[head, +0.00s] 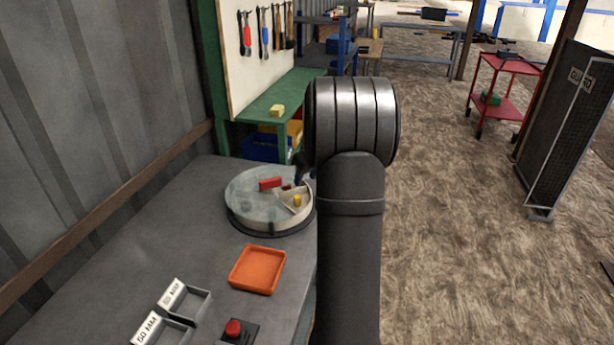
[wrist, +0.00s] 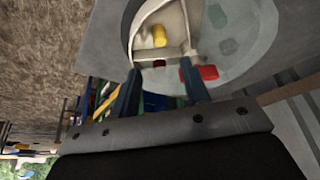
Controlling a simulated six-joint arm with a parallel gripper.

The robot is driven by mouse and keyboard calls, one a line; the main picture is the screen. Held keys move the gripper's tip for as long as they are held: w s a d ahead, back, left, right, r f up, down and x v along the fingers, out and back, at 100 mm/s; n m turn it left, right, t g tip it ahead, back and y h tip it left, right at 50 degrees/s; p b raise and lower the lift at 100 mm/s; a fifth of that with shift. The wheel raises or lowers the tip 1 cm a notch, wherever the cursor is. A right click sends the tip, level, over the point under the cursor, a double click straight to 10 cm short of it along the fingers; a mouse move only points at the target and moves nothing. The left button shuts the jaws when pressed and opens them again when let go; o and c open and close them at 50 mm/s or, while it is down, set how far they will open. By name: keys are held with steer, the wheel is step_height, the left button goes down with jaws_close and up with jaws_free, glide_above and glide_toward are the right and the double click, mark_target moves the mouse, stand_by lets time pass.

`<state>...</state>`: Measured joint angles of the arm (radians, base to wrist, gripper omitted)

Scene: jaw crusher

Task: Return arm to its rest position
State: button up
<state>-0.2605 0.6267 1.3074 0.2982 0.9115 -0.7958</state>
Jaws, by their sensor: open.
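My gripper (wrist: 160,88) is open in the wrist view, its two dark fingers spread apart with nothing seen held between them. Beyond the fingers is a round grey dish with a clear cover (wrist: 255,40); it also stands on the bench in the head view (head: 250,200). A yellow piece (wrist: 159,36) lies in the dish's open section, and a red piece (wrist: 205,73) shows near the right finger. I cannot tell how far the fingertips are from the dish. In the head view my own dark arm hides the bench's right side and most of the gripper.
An orange tray (head: 257,270), small grey labelled bins (head: 185,300) and a red button (head: 233,328) are on the grey bench (head: 150,230). A green workbench (head: 285,95) stands behind. A red cart (head: 505,95) and a dark mesh panel (head: 570,130) stand right, with open floor between.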

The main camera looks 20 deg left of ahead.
mark_target(298, 197)
steer(key=shift+f, duration=0.1)
steer(key=x, duration=1.2)
steer(key=shift+a, duration=0.1)
steer(key=shift+r, duration=1.95)
